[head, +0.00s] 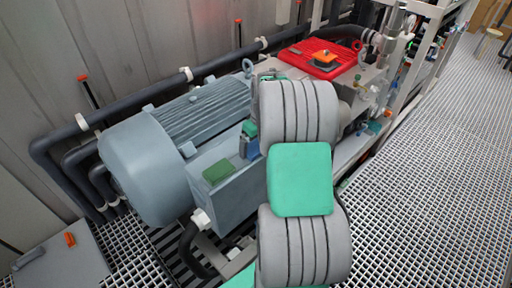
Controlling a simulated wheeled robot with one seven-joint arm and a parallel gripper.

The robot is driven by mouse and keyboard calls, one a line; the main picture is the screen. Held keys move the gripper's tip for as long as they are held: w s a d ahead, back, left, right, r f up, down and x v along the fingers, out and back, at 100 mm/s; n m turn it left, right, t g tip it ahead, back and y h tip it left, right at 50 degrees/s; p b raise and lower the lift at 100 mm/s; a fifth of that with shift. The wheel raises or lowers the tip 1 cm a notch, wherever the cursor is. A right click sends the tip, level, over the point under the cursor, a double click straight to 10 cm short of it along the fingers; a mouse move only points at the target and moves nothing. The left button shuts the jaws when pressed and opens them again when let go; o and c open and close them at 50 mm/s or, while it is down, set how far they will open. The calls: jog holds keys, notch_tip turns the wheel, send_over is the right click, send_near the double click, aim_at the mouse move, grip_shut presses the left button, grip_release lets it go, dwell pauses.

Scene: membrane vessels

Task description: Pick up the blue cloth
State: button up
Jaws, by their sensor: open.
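A small dark blue thing (252,149) shows at the left edge of my grey arm, on or beside the grey box next to the motor. It is too small and partly covered to tell whether it is the blue cloth. A small green piece sits just above it. No other blue cloth is clear in view. My arm, grey with green joint covers, rises through the middle of the head view and hides what is behind it. My gripper does not show, so its place relative to the blue thing cannot be seen.
A large grey-blue motor (165,150) stands left of my arm. Dark pipes (50,148) run along the wall. Grating floor (430,170) at right is clear.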

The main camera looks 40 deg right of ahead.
aim_at(255, 146)
jog(key=shift+c, duration=0.6)
jog(key=c, duration=1.1)
jog(key=shift+r, duration=0.55)
notch_tip(255, 146, up, 3)
jog(key=shift+s+a+f+b, duration=0.1)
jog(key=shift+s+b, duration=0.05)
jog(key=shift+b, duration=0.15)
jog(key=s+a+r, duration=0.2)
jog(key=s+r, duration=0.1)
jog(key=s, duration=0.1)
jog(key=s+a+r+b, duration=0.1)
jog(key=s+a+r, duration=0.1)
jog(key=s+r, duration=0.1)
jog(key=s+a+r+b, duration=0.1)
jog(key=s+a+r, duration=0.1)
jog(key=s, duration=0.3)
jog(key=shift+a+r, duration=0.35)
jog(key=shift+r, duration=0.25)
